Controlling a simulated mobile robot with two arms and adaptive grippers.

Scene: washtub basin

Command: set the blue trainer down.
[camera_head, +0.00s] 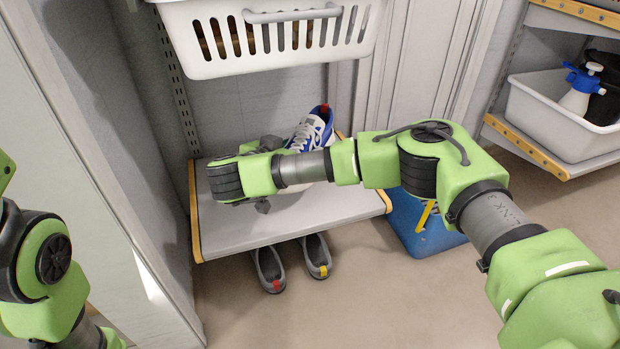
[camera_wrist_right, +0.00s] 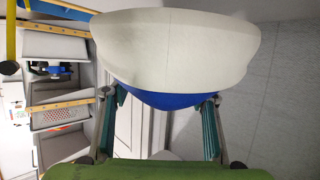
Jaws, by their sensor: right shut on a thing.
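The blue trainer (camera_head: 317,130), blue and white with a red patch at its heel, shows behind my right arm, tilted, over the back of the low grey shelf (camera_head: 330,205). My arm hides part of it, and I cannot tell whether it touches the shelf. In the right wrist view my right gripper (camera_wrist_right: 162,97) is shut on the trainer (camera_wrist_right: 175,45), with its white sole and blue side between the fingers. In the head view my right arm mostly hides that gripper. My left arm shows at the left edge, but its gripper is out of view.
A white slatted basket (camera_head: 225,60) hangs above the shelf. A grey shoe (camera_head: 269,268) and another grey shoe (camera_head: 317,256) stand on the floor under the shelf's front edge. A blue container (camera_head: 425,240) stands right of it. A white bin (camera_head: 560,120) holds a spray bottle.

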